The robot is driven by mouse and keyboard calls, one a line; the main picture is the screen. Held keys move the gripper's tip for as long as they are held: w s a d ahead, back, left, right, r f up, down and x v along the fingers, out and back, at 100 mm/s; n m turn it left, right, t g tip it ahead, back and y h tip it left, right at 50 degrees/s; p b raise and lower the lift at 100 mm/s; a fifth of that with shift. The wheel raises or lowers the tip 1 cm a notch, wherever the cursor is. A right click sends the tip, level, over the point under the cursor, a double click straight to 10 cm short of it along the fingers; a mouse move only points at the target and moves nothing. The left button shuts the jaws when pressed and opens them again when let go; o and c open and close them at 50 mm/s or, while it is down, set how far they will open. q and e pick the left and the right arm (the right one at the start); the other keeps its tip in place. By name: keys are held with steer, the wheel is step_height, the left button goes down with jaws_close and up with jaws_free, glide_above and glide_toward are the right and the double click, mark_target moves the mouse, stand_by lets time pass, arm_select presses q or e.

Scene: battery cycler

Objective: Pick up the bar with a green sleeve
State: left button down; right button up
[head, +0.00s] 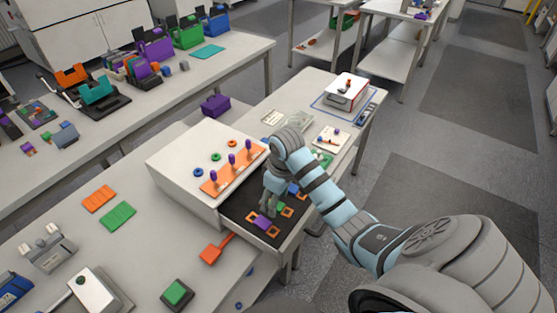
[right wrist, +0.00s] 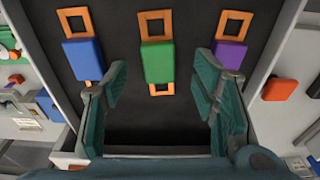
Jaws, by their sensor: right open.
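The bar with a green sleeve (right wrist: 157,62) lies in the middle of a dark drawer, with an orange square loop at its far end. A bar with a blue sleeve (right wrist: 83,62) lies left of it and one with a purple sleeve (right wrist: 230,53) lies right of it. In the head view the purple-sleeved bar (head: 262,222) shows clearly, while my gripper partly hides the green one. My right gripper (head: 268,207) is above the drawer, open and empty. In the right wrist view its fingers (right wrist: 160,78) stand apart on either side of the green bar's near end. My left gripper is out of view.
The drawer (head: 237,218) extends from a white cabinet (head: 185,165) with upright purple pegs on top. An orange scoop-like tool (head: 212,252) and a green button block (head: 177,292) lie on the table nearby.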

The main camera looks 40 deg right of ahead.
steer(key=shift+f, duration=0.7)
jaws_close()
steer(key=shift+r, duration=0.15)
